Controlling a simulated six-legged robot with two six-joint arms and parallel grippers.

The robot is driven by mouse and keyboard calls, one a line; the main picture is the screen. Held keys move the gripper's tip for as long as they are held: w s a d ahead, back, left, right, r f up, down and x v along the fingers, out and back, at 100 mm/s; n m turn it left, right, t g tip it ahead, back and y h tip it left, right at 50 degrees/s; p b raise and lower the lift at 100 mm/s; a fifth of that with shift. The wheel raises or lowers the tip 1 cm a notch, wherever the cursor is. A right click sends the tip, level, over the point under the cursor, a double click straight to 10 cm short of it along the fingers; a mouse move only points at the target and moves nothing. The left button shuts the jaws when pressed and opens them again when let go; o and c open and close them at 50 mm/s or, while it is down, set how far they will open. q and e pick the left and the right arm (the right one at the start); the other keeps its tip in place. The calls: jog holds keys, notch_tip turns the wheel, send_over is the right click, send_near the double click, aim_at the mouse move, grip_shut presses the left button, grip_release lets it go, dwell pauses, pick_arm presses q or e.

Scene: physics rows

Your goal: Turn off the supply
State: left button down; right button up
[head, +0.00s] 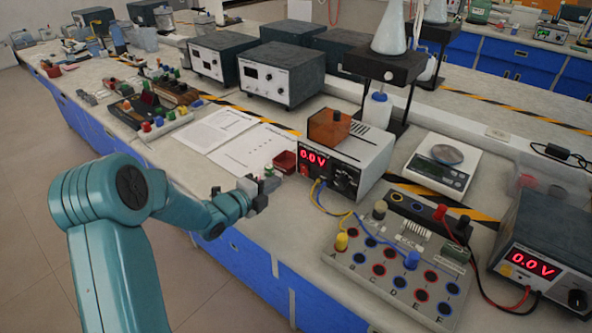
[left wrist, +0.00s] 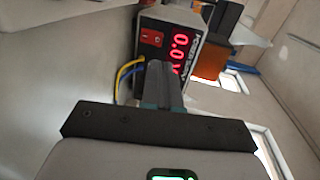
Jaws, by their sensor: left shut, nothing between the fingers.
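A white power supply (head: 350,150) with a dark front panel stands near the bench's front edge. Its red display (head: 313,158) reads 0.0 V. A red rocker switch (head: 304,171) sits below the display; it also shows in the left wrist view (left wrist: 152,38), though its position is unclear. Yellow and blue leads run from the panel. My left gripper (head: 265,184) is shut and empty, left of the panel and apart from it. In the left wrist view its closed fingers (left wrist: 162,85) point at the panel and overlap the display's edge. My right gripper is out of view.
A second supply (head: 543,245) at the right also reads 0.0 V. A small red tray (head: 284,162) is beside my gripper. A terminal board (head: 400,255) with leads lies in front; a scale (head: 440,163) stands behind.

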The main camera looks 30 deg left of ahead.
aim_at(302, 166)
pick_arm(q)
jog(key=p+x, duration=0.1)
jog(key=x, duration=0.9)
jog(key=shift+p, duration=0.35)
jog(key=shift+f, duration=0.1)
jog(key=w+b, duration=0.1)
jog(key=b, duration=0.1)
jog(key=shift+b, duration=0.35)
jog(key=shift+d+p, duration=0.1)
jog(key=shift+p, duration=0.25)
